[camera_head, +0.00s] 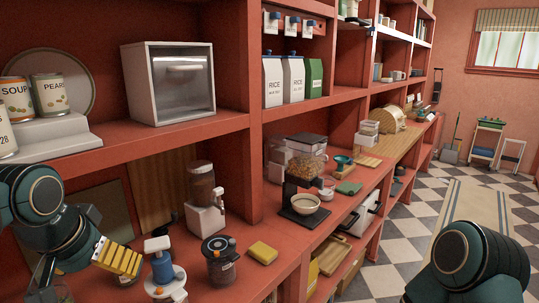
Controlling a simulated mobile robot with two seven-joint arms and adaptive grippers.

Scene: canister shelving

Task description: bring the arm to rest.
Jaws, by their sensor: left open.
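My left arm comes in from the left edge. Its gripper (120,259), with yellow ribbed fingers, is open over the front of the lower counter. Nothing shows between its fingers. It is just left of a blue-and-white item (162,265), and I cannot tell if they touch. A glass canister with a dark lid (220,262) stands further right on the counter. My right arm shows only as a dark rounded link at the lower right; its gripper is out of the picture.
A yellow sponge (263,252), a dispenser (204,200) and a cereal dispenser with a bowl (305,203) stand on the counter. Soup and pear cans (50,94) sit on a white riser above. The red upper shelf (180,136) overhangs. The checkered floor (410,230) is open at right.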

